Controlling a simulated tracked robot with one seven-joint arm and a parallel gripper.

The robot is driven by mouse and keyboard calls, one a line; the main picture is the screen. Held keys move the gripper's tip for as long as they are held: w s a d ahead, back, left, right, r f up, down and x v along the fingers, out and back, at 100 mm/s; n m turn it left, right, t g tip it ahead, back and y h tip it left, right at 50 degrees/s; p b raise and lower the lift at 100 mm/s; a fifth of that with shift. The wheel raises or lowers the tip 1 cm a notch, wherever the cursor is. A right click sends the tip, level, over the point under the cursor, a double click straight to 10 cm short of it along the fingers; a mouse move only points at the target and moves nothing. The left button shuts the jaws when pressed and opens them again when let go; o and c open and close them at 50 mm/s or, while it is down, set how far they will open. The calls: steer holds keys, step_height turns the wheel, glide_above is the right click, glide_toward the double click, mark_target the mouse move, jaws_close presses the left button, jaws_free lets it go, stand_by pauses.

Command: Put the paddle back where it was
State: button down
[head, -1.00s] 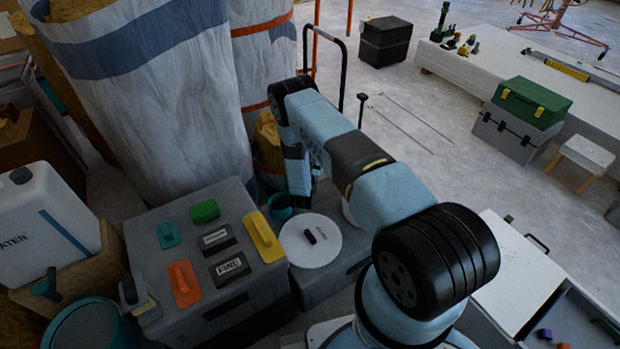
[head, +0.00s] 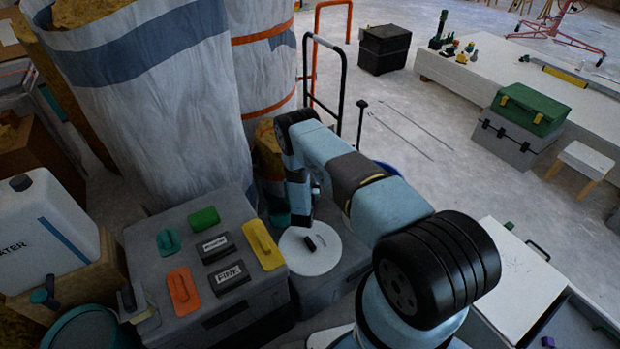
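I cannot clearly make out a paddle. A grey case (head: 210,300) stands front left. On its top lie a teal float (head: 168,241), an orange float (head: 183,290), a yellow float (head: 262,245), a green block (head: 204,217) and two dark label plates, one reading FINE (head: 229,275). Right of it, a round white lid (head: 312,262) with a black knob lies on a lower grey box. My gripper (head: 301,216) points down at the lid's back edge. Its fingers are small and dark, so I cannot tell whether they hold anything or touch the lid.
Tall wrapped rolls (head: 170,90) stand behind the case. A white water canister (head: 45,235) is at the left. A black handled frame (head: 325,75) and a thin black-topped post (head: 361,120) stand beyond my arm. Open floor (head: 440,170) lies to the right.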

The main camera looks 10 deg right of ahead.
steer(key=shift+f, duration=0.55)
steer(key=c, duration=1.1)
jaws_free()
